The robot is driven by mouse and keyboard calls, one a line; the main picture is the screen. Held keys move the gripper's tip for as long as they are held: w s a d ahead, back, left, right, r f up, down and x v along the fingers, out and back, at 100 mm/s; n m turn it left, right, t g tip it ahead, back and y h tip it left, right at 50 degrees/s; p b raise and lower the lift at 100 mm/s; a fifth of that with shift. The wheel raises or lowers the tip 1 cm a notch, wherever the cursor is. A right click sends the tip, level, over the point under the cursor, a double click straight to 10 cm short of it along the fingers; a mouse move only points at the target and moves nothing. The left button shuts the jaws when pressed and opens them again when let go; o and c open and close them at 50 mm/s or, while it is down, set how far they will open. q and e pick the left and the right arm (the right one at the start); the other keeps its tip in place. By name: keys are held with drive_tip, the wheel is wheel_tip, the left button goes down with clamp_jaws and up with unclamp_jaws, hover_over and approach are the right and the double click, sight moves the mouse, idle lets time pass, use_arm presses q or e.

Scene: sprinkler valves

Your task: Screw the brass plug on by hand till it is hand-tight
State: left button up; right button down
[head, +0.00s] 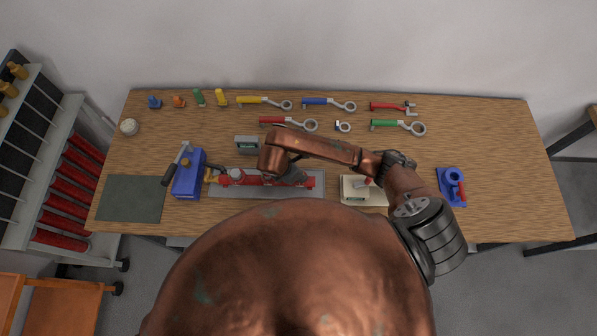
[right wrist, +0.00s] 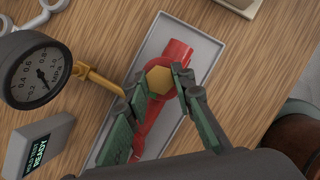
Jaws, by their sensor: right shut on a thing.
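The brass plug (right wrist: 159,79) shows in the right wrist view as a hexagonal head seated at a red pipe fitting. The red pipe (right wrist: 176,53) lies in a grey tray (right wrist: 186,30); in the head view the pipe (head: 252,181) runs left to right. My right gripper (right wrist: 161,86) has a fingertip on each side of the plug's hex and is shut on it. In the head view my right gripper (head: 292,179) is over the pipe, and my arm hides the plug there. The plug's thread is hidden. My left gripper is not in view.
A pressure gauge (right wrist: 42,71) on a brass stem stands close to my right fingers. A small display box reading READY (right wrist: 38,143) is beside it. Several wrenches, including a yellow one (head: 262,102), lie along the back.

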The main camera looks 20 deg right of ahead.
drive_tip(key=shift+w+r+m+g+p, duration=0.1)
drive_tip(key=shift+r+m+g+p, duration=0.15)
drive_tip(key=shift+m+p, duration=0.3)
drive_tip(key=shift+f+m, duration=0.15)
drive_tip(key=shift+m, duration=0.2)
drive_tip(key=shift+m+g+p, duration=0.55)
drive_tip(key=shift+m+p, duration=0.45)
drive_tip(key=c, duration=2.1)
unclamp_jaws()
drive_tip(key=shift+w, duration=0.1)
drive_tip(key=o, duration=0.5)
drive_tip(key=shift+f, duration=0.1)
